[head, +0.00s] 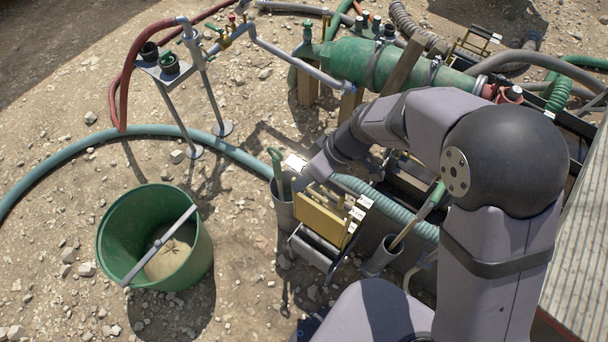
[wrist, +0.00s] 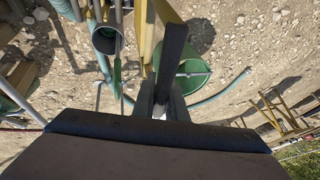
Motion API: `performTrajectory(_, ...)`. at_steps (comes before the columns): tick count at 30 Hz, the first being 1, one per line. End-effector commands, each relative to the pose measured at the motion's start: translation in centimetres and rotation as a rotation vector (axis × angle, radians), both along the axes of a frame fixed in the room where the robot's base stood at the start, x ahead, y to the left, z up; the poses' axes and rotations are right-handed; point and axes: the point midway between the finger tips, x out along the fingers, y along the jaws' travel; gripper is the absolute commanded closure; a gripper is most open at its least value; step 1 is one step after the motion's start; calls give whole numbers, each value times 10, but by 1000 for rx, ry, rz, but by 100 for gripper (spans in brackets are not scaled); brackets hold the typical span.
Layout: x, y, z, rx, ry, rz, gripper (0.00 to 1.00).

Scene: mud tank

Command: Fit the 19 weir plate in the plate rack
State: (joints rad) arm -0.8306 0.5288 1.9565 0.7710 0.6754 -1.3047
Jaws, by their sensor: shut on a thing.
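In the head view my gripper (head: 303,178) is low over the yellow plates (head: 319,219), partly hidden by its own wrist. The plates stand on edge in a dark-framed rack (head: 312,248), with white tags at their right ends. The tag numbers are too small to read. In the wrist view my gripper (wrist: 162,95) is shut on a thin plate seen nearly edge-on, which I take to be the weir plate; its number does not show. I cannot tell whether its lower edge is in a slot.
A green bucket (head: 113,226) stands left of the rack. Grey tubes (head: 283,207) and (head: 382,257) holding tools flank it. A hose (head: 245,159) runs behind. A second frame with a yellow plate (head: 476,40) lies at the back right, beyond a green cylinder (head: 345,60).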

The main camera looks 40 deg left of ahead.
Motion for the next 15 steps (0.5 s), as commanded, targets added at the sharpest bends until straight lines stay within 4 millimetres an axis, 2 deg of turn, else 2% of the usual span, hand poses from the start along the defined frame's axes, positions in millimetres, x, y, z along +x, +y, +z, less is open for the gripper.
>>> performTrajectory(1, 0, 0, -12, 0, 1, -1, 100)
performTrajectory(15, 0, 0, -75, 0, 0, -1, 100)
